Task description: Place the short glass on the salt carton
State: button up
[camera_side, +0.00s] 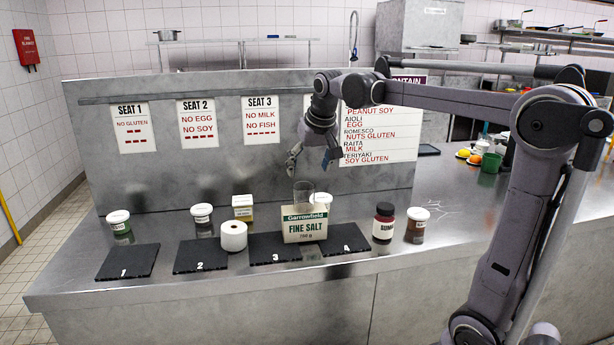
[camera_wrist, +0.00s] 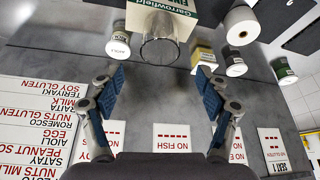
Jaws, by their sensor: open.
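The salt carton (camera_side: 305,228), cream with a green band, stands upright on the counter by slates 3 and 4; it also shows at the top of the wrist view (camera_wrist: 183,8). The short clear glass (camera_side: 303,193) appears upright on top of the carton. In the wrist view the glass (camera_wrist: 160,45) overlaps the carton's edge; its exact contact with the carton is hard to see through the clear wall. My gripper (camera_side: 310,163) is open and empty above the glass, apart from it. Its two blue-padded fingers (camera_wrist: 160,78) are spread wide in the wrist view.
Slates 1 (camera_side: 127,262), 2 (camera_side: 200,257), 3 (camera_side: 272,247) and 4 (camera_side: 345,240) line the counter front. A white roll (camera_side: 233,236) stands left of the carton. A dark sauce bottle (camera_side: 383,223) and brown tub (camera_side: 417,225) stand right. A steel panel (camera_side: 215,180) rises behind.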

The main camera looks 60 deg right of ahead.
jog(key=s+a+f+n+t+y, duration=0.1)
jog(key=s+a+f+n, duration=0.2)
jog(key=s+a+f, duration=0.3)
jog(key=s+a+f+n+t+y, duration=0.1)
jog(key=s+a+f, duration=0.5)
jog(key=a, duration=0.7)
jog(key=s+n+t, duration=0.1)
jog(key=n, duration=0.1)
jog(key=shift+s+a+f+n+y, duration=0.15)
jog(key=shift+s+f+n+y, duration=0.05)
jog(key=shift+s+n+y, duration=0.1)
